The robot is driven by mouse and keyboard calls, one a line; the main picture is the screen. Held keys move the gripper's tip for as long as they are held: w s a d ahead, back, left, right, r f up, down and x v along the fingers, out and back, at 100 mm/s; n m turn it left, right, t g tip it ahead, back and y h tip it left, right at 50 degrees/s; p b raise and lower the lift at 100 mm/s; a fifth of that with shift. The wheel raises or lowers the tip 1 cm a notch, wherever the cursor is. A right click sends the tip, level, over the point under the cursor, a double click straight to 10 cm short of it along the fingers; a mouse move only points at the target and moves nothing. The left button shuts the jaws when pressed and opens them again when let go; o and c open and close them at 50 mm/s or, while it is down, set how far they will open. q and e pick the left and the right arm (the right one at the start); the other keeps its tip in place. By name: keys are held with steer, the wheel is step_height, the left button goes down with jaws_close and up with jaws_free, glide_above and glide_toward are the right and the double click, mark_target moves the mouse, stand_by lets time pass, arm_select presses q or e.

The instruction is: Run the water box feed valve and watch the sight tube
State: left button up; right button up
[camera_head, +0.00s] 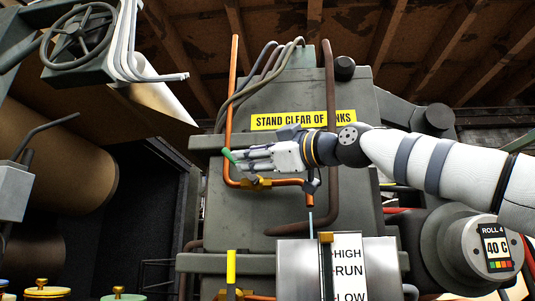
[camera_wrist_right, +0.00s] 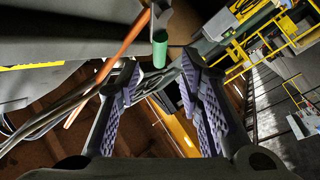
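The feed valve has a green handle grip (camera_head: 229,155) and a brass body (camera_head: 257,183) on an orange pipe (camera_head: 233,105). My right gripper (camera_head: 240,158) reaches in from the right beside the green grip. In the right wrist view the pads of my right gripper (camera_wrist_right: 160,64) stand apart, and the green grip (camera_wrist_right: 160,49) shows between and just beyond the tips; I cannot tell whether they touch. A thin bluish stream (camera_head: 310,226) hangs below the pipe outlet. The sight tube (camera_head: 327,272) stands by the HIGH, RUN, LOW plate (camera_head: 348,268); its level is unclear. My left gripper is out of view.
A metal water box (camera_head: 297,262) stands below the outlet. A yellow "stand clear" sign (camera_head: 303,119) is behind my right arm. A handwheel (camera_head: 84,33) hangs upper left, a large brown roll (camera_head: 85,165) stands left, and the Roll 4 gauge (camera_head: 495,246) is at right.

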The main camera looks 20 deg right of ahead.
steer(key=shift+v, duration=2.5)
stand_by(5.5)
